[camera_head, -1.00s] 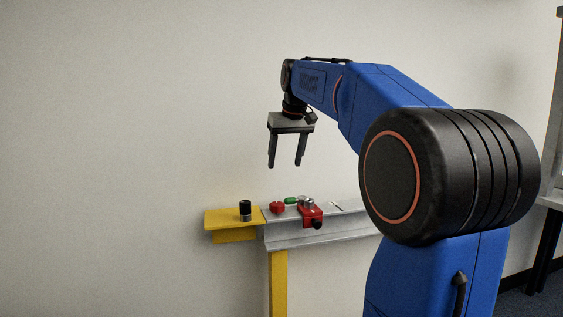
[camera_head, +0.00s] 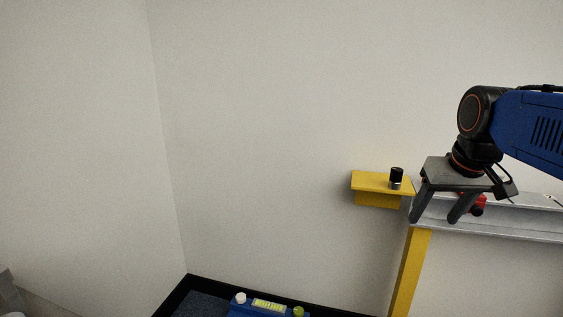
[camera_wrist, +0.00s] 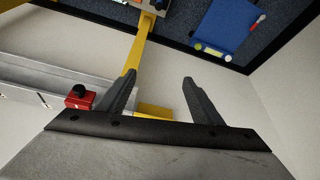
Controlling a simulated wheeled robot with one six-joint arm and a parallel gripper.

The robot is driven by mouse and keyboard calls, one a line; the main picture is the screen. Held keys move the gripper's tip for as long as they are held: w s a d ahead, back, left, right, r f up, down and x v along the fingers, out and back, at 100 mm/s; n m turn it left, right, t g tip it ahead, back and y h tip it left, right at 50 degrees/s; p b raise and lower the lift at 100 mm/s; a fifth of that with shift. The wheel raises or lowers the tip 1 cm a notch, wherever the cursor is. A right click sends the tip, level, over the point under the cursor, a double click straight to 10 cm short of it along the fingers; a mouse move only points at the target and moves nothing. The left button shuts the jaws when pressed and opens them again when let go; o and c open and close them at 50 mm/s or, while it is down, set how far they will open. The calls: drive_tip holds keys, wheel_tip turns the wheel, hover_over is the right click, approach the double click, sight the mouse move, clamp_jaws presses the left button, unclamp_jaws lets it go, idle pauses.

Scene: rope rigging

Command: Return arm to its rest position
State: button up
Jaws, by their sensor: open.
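My gripper (camera_head: 434,216) is at the right of the head view, pointing down with its two fingers spread and nothing between them. It appears in front of the grey rail (camera_head: 520,228) and hides part of it. In the wrist view my gripper (camera_wrist: 158,92) is also open and empty, with the floor and wall beyond it. My blue arm reaches in from the right edge of the head view.
A yellow shelf (camera_head: 370,182) carries a black-and-silver cylinder (camera_head: 396,178). A red clamp (camera_wrist: 80,97) sits on the rail. A yellow post (camera_head: 409,272) stands below. A blue item (camera_head: 268,307) lies low near the corner. The left wall area is clear.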

drive_tip(key=s+a+f, duration=0.2)
drive_tip(key=s+f, duration=0.5)
drive_tip(key=f, duration=0.1)
drive_tip(key=s+a+f+n, duration=0.1)
drive_tip(key=s+a+f, duration=0.1)
drive_tip(key=s+f, duration=0.5)
drive_tip(key=shift+s+a+f, duration=0.25)
drive_tip(key=shift+a+f, duration=0.1)
drive_tip(key=shift+f, duration=0.55)
